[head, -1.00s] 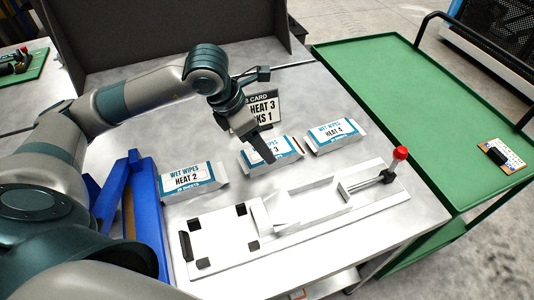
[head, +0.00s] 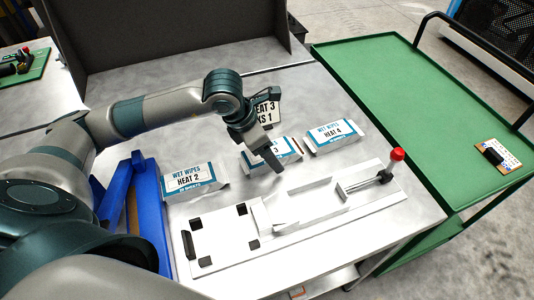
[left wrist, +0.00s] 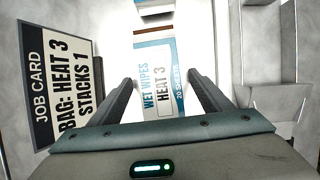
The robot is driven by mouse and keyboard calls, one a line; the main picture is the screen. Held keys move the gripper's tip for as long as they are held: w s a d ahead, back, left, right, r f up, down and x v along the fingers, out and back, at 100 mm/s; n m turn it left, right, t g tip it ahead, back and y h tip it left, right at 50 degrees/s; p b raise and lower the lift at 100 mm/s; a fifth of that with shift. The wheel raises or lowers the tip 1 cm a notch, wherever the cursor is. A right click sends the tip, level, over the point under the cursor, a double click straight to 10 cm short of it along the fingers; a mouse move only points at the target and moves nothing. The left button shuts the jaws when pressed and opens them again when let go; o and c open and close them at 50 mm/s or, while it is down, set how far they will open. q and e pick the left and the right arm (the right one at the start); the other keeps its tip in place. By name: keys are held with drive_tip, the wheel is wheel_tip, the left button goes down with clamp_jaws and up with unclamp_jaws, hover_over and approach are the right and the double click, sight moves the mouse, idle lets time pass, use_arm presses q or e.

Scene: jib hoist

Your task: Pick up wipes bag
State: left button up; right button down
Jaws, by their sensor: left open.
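The wipes bag labelled HEAT 3 (head: 289,150) lies flat on the metal table between the HEAT 2 bag (head: 190,179) and the HEAT 4 bag (head: 331,138). My left gripper (head: 272,160) is above the HEAT 3 bag and hides part of its label. In the left wrist view, the HEAT 3 bag (left wrist: 158,82) shows between the two open fingers (left wrist: 160,90), which appear to hold nothing. The job card (left wrist: 62,85) reads "BAG: HEAT 3, STACKS 1"; it stands behind the bag in the head view (head: 267,110). My right gripper is not in view.
A white fixture (head: 290,228) with a red-knobbed lever (head: 397,154) lies in front of the bags. A blue holder (head: 147,215) stands at left, and a grey panel (head: 180,45) at the back. A green cart (head: 400,90) stands at right.

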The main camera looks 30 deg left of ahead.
use_arm(q)
drive_tip(key=shift+w+d+f, duration=0.1)
drive_tip(key=shift+w+f, duration=0.05)
drive_tip(key=shift+f, duration=0.35)
drive_tip(key=c, duration=1.1)
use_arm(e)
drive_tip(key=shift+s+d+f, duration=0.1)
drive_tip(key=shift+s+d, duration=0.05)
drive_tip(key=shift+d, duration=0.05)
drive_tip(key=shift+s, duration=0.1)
